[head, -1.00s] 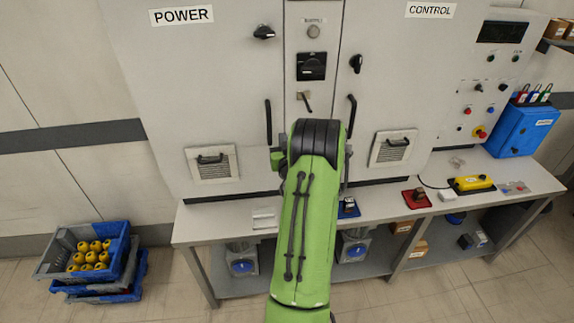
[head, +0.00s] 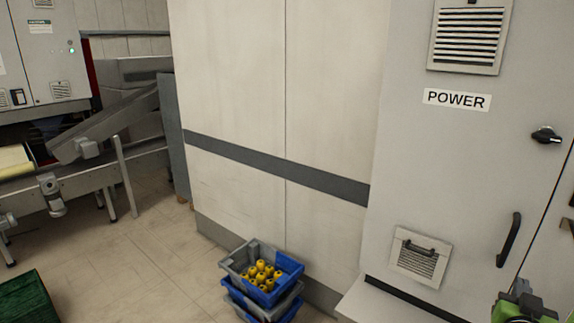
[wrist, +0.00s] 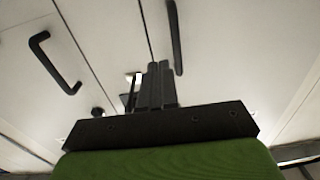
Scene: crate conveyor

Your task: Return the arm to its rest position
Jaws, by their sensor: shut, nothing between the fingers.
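My gripper (wrist: 157,72) shows in the wrist view, its dark fingers together with nothing between them. Behind the fingers are the pale cabinet doors with black handles; I cannot tell how far away they are. In the head view only a green and black bit of my arm shows at the bottom right corner, and the fingers cannot be made out there.
The POWER cabinet (head: 440,170) stands at the right, with a bench edge (head: 390,305) below it. Stacked crates (head: 235,265) with yellow parts stand by the wall. A conveyor (head: 90,180) is at the left, a green crate (head: 25,300) at lower left. Open floor lies between.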

